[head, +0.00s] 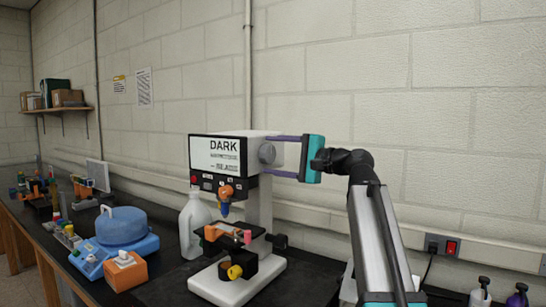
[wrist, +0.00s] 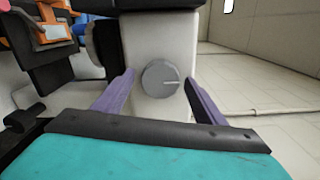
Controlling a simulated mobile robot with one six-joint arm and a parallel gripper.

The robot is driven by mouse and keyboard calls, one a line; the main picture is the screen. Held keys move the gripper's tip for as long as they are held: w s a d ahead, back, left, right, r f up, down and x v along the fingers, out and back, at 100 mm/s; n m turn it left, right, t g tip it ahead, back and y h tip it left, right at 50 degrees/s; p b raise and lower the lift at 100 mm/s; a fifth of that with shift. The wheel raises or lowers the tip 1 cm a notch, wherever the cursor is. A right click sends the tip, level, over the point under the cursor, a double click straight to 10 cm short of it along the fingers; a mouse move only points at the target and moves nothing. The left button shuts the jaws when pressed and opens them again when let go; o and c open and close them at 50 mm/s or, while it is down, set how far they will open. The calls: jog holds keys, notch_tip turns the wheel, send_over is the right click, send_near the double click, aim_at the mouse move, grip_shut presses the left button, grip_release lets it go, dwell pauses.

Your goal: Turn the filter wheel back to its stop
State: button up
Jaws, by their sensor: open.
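The filter wheel (head: 266,153) is a round grey knob on the right side of the white microscope's head. In the wrist view the wheel (wrist: 160,77) shows its face, with a pale index line from near its middle towards the right. My gripper (head: 276,155) reaches in from the right with its purple fingers open. In the wrist view one finger of my gripper (wrist: 160,84) is on each side of the wheel, with a visible gap on both sides. The microscope (head: 252,291) stands upright, its front panel labelled "DARK". Its stop is not visible.
A white jug (head: 193,226) stands left of the microscope. A blue-lidded device (head: 121,226) and an orange block (head: 125,270) sit further left on the dark bench. A wall socket with a red switch (head: 451,248) is at the right.

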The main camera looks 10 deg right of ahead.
jog(key=b+v, duration=0.2)
jog(key=v, duration=1.2)
dwell(0.5)
